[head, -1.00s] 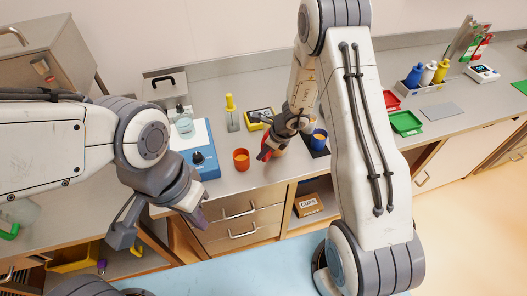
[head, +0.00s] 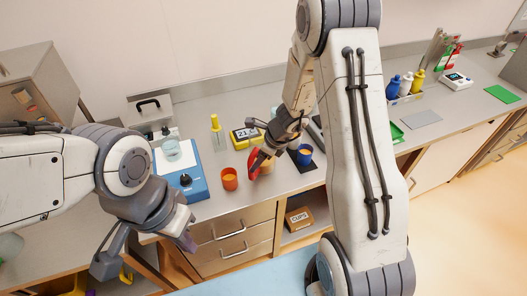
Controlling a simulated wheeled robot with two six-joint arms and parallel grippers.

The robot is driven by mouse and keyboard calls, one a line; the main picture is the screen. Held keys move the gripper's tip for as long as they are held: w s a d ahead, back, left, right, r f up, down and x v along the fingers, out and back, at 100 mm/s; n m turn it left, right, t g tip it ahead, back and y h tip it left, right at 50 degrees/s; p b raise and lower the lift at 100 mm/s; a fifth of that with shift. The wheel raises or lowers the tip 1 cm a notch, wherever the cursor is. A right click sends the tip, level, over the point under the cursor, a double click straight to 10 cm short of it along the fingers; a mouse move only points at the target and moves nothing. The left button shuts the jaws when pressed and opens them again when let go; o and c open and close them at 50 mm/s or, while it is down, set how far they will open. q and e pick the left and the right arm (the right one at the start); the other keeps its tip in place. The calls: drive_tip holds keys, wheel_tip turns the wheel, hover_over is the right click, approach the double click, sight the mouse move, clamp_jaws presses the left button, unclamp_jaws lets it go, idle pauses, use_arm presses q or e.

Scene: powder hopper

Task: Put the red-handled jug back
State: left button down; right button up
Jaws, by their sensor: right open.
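The red-handled jug shows mostly as its red handle (head: 253,163) on the counter, just right of an orange cup (head: 229,179). Its body is largely hidden behind my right gripper. My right gripper (head: 262,153) is open and right at the handle. I cannot tell whether the handle lies between its fingers or beside them. My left gripper (head: 147,250) is open and empty, low at the left, in front of the counter edge and drawers.
A blue device (head: 186,184) with a clear vessel (head: 172,149) stands left of the orange cup. A blue cup (head: 304,155) stands right of my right gripper. A yellow-capped bottle (head: 216,135) and a yellow-framed display (head: 243,137) are behind. Bottles (head: 406,84) stand far right.

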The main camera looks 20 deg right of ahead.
drive_tip(key=s+a+r+n+g, duration=0.3)
drive_tip(key=s+a+r+n, duration=0.95)
drive_tip(key=r+n, duration=0.2)
drive_tip(key=s+r+n+h, duration=0.2)
drive_tip(key=s+r+n, duration=0.2)
drive_tip(key=s+n, duration=1.1)
drive_tip(key=n, duration=0.4)
drive_tip(key=shift+r+h+p, duration=0.2)
drive_tip(key=shift+h+p, duration=0.1)
drive_tip(key=shift+p, duration=0.1)
drive_tip(key=shift+d, duration=0.1)
wheel_tip(320, 180, down, 10)
drive_tip(key=b, duration=1)
drive_tip(key=shift+f, duration=0.2)
